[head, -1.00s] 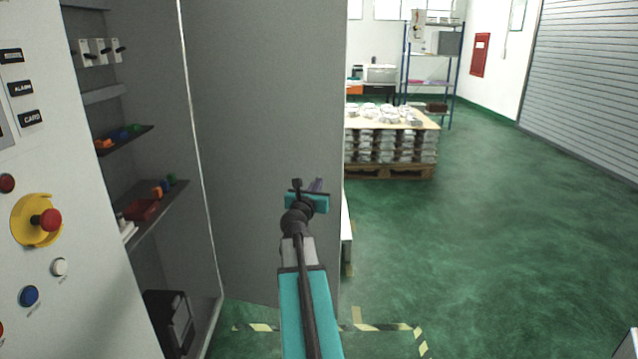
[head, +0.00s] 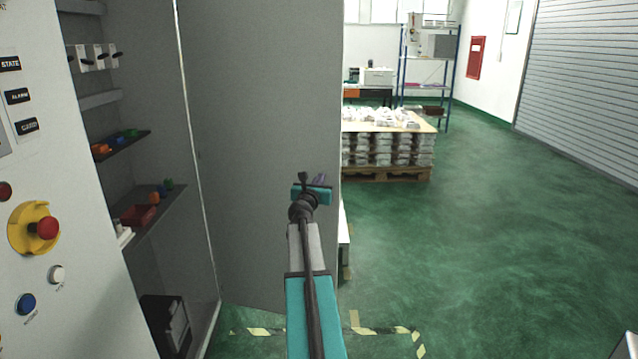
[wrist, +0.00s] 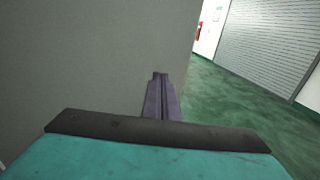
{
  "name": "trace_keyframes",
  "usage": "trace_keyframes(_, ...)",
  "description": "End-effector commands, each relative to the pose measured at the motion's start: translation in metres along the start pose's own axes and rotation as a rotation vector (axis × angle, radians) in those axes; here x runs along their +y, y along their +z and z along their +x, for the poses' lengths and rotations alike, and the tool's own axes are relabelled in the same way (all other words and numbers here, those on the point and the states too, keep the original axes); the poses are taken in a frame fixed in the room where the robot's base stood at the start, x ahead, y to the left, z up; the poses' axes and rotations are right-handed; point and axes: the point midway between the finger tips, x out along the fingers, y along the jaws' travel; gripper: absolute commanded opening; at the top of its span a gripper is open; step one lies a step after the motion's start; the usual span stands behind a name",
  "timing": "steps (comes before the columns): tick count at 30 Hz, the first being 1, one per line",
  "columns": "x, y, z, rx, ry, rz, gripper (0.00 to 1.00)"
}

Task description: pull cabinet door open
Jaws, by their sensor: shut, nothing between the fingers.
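The cabinet door (head: 262,130) is a large grey panel standing wide open in the head view, hinged at the cabinet's right edge. The open cabinet (head: 150,110) shows its inside with shelves to the left. My gripper (head: 320,182) is in front of the door's face, near its free right edge. In the wrist view the gripper's fingers (wrist: 161,92) are together and empty, and the door (wrist: 85,55) fills the left side. I cannot tell whether the fingers touch the door. No handle shows.
A control panel with a red emergency button (head: 45,228) is at the left. A pallet stacked with castings (head: 385,150) stands beyond the door. Yellow-black floor tape (head: 365,330) lies below. The green floor (head: 500,230) at the right is clear.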

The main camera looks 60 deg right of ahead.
Motion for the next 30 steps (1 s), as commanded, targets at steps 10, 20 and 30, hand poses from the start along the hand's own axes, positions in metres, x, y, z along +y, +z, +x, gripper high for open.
trace_keyframes(10,0.001,0.000,0.032,0.001,0.000,-0.001,0.00)
trace_keyframes(20,0.000,0.000,0.047,0.001,0.000,0.000,0.00)
trace_keyframes(30,-0.001,0.000,0.048,0.000,-0.001,0.000,0.00)
